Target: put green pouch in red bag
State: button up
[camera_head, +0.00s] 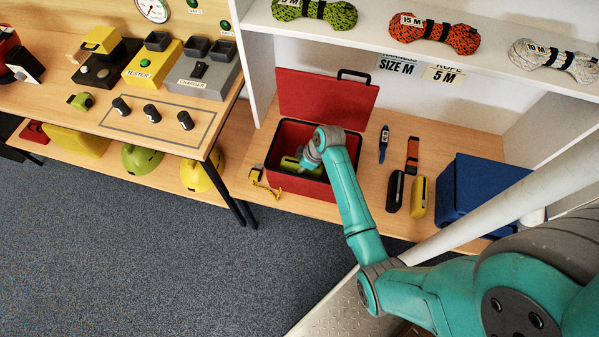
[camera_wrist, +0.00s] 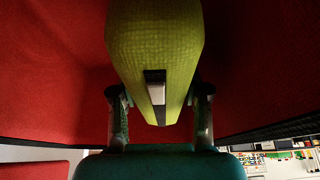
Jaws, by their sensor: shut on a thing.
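The red bag (camera_head: 328,110) stands open on the wooden shelf, its lid (camera_head: 325,98) raised at the back. My arm reaches down into it in the head view. The green pouch (camera_wrist: 155,50) fills the upper middle of the wrist view, with a dark strap and a pale tag on its near face. My gripper (camera_wrist: 160,103) is shut on the pouch, one finger on each side. Red bag walls (camera_wrist: 50,60) surround the pouch in the wrist view. In the head view part of the pouch (camera_head: 290,163) shows inside the bag, left of my wrist. Whether it touches the bag floor is hidden.
Right of the bag lie a blue tool (camera_head: 384,143), a black case (camera_head: 395,190), a yellow item (camera_head: 419,196) and a blue box (camera_head: 480,190). A yellow corded item (camera_head: 262,182) lies left of it. Rope coils (camera_head: 433,34) sit on the shelf above.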

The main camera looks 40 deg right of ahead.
jog(key=shift+f, duration=2.05)
jog(key=o, duration=1.1)
jog(key=shift+f, duration=0.15)
jog(key=v, duration=1.2)
jog(key=shift+s, duration=0.1)
